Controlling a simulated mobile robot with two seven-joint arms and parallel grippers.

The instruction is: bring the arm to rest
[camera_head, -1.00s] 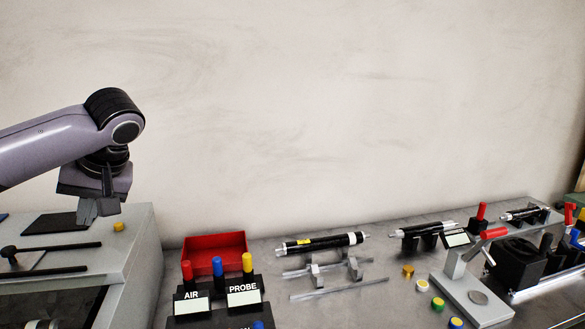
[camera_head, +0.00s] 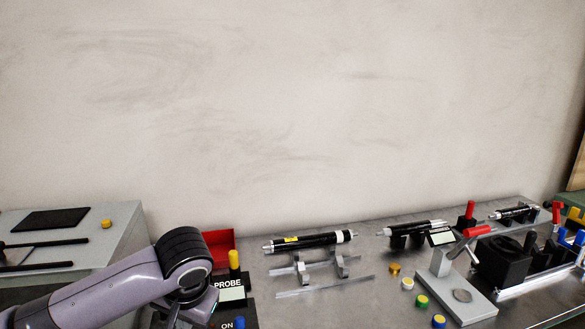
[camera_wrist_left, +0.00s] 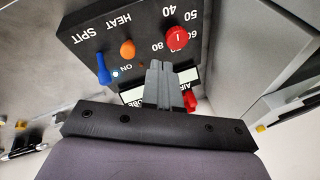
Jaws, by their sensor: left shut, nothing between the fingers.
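My left arm comes in from the lower left in the head view. Its wrist hides part of the black control panel (camera_head: 250,312), and the fingertips are not clear there. In the left wrist view my left gripper (camera_wrist_left: 158,68) is shut and empty, its grey fingers together. Beyond the fingers is the panel (camera_wrist_left: 110,45), with a blue lever (camera_wrist_left: 103,70), an orange knob (camera_wrist_left: 127,48) and a red knob (camera_wrist_left: 176,38). I cannot tell whether the fingers touch the panel. My right gripper is not in view.
A grey cabinet (camera_head: 120,235) stands at the left. A red bin (camera_head: 220,243) is behind my wrist. A black cylinder (camera_head: 315,240) lies on supports at mid-bench. A lever press (camera_head: 445,275) and several coloured caps stand to the right. The bench front centre is clear.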

